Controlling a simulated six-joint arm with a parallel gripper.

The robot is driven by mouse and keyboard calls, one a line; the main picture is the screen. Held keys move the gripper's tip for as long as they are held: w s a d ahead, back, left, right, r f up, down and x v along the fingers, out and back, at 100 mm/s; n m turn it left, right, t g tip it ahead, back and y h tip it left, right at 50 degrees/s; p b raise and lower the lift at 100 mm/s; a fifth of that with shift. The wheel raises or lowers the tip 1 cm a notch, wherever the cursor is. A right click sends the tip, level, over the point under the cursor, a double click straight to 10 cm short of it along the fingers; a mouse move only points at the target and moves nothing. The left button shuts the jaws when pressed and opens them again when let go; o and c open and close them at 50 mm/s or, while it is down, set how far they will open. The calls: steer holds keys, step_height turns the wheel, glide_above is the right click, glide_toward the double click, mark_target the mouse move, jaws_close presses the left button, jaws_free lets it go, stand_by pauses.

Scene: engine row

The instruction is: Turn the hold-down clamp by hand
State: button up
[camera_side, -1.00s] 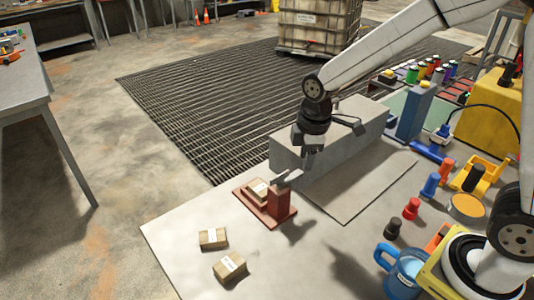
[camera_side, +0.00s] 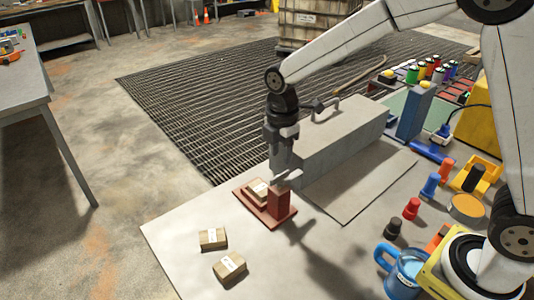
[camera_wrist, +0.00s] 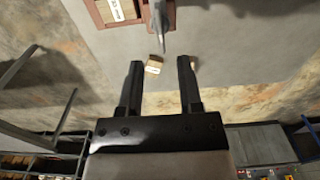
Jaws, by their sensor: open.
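The hold-down clamp is a red-brown block post (camera_side: 279,203) on a flat red-brown base (camera_side: 247,205) near the bench's front left. A small labelled carton (camera_side: 257,187) lies on the base beside the post. In the wrist view, the clamp's grey bar (camera_wrist: 159,30) points toward the gap between my fingers, and the carton (camera_wrist: 115,10) shows at the top left. My gripper (camera_side: 284,176) points down just above the post and hides most of the bar in the side view. In the wrist view, my gripper (camera_wrist: 160,63) is open with nothing held.
Two loose cartons (camera_side: 213,238) (camera_side: 229,266) lie on the bench in front of the clamp. A long grey block (camera_side: 335,143) stands close behind it on the right. A blue mug (camera_side: 403,268) and several coloured pieces crowd the right side. The bench left of the block is mostly clear.

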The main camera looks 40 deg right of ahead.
mark_target(280, 175)
steer(key=shift+f, duration=3.25)
jaws_close()
